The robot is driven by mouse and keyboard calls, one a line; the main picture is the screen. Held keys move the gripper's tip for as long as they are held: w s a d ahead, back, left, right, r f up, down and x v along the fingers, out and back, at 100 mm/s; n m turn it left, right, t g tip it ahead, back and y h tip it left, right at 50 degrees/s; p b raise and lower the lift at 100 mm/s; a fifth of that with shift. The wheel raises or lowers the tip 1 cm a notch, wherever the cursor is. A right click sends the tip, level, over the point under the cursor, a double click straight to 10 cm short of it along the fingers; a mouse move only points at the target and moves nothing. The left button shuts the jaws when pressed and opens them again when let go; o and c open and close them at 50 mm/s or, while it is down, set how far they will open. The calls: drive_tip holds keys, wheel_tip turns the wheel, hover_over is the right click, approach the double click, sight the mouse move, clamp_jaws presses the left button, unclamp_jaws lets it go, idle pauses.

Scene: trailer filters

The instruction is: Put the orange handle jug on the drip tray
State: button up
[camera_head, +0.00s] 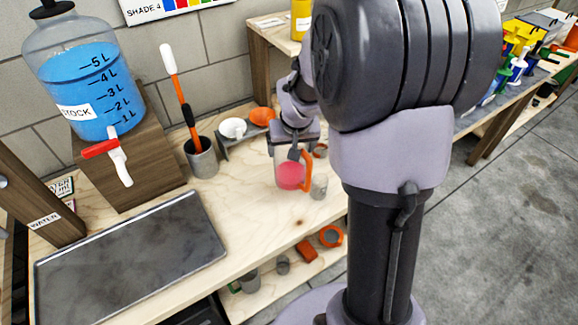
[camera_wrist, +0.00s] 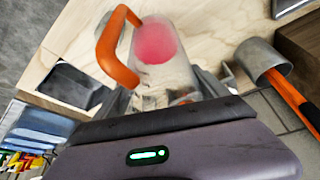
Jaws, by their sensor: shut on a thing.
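The orange handle jug (camera_head: 288,172) is clear, with pink liquid in it and an orange handle on its right side in the head view. My gripper (camera_head: 294,146) is shut on the jug near the workbench's right part. In the wrist view the jug (camera_wrist: 165,62) lies between the fingers of my gripper (camera_wrist: 172,92), with its handle to the left. I cannot tell whether its base touches the bench. The drip tray (camera_head: 130,258), a flat dark grey metal tray, lies at the front left of the bench, apart from the jug. It looks empty.
A blue stock tank (camera_head: 78,85) with a red-handled tap stands on a wooden block behind the tray. A grey cup (camera_head: 202,160) holding an orange-and-white tool stands between tray and jug. A small grey cup (camera_head: 319,187) is close right of the jug. Bare bench lies front left of the jug.

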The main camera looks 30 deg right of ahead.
wheel_tip(320, 180, down, 4)
drive_tip(key=shift+f+b, duration=0.15)
drive_tip(key=shift+b, duration=0.6)
drive_tip(key=o, duration=2)
drive_tip(key=shift+c, duration=0.2)
